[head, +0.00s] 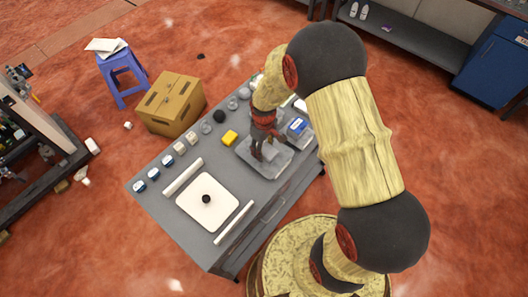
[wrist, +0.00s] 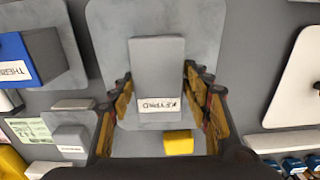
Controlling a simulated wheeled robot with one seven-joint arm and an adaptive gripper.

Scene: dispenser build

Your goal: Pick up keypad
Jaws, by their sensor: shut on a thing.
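The keypad (wrist: 157,65) is a grey block with a white label reading "KEYPAD". In the wrist view it sits between the two fingers of my gripper (wrist: 158,85), which is shut on it. A light grey plate (wrist: 106,40) lies beneath the keypad; I cannot tell whether the keypad touches it. In the head view my gripper (head: 262,147) points down over the same grey plate (head: 288,166) on the table, and the keypad is mostly hidden by the fingers.
A yellow block (head: 230,138) lies beside the plate on the grey table (head: 150,205). A white panel with a black knob (head: 190,206) lies at the front left. A blue labelled box (head: 297,127) stands right of my gripper. A cardboard box (head: 172,103) stands beyond the table.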

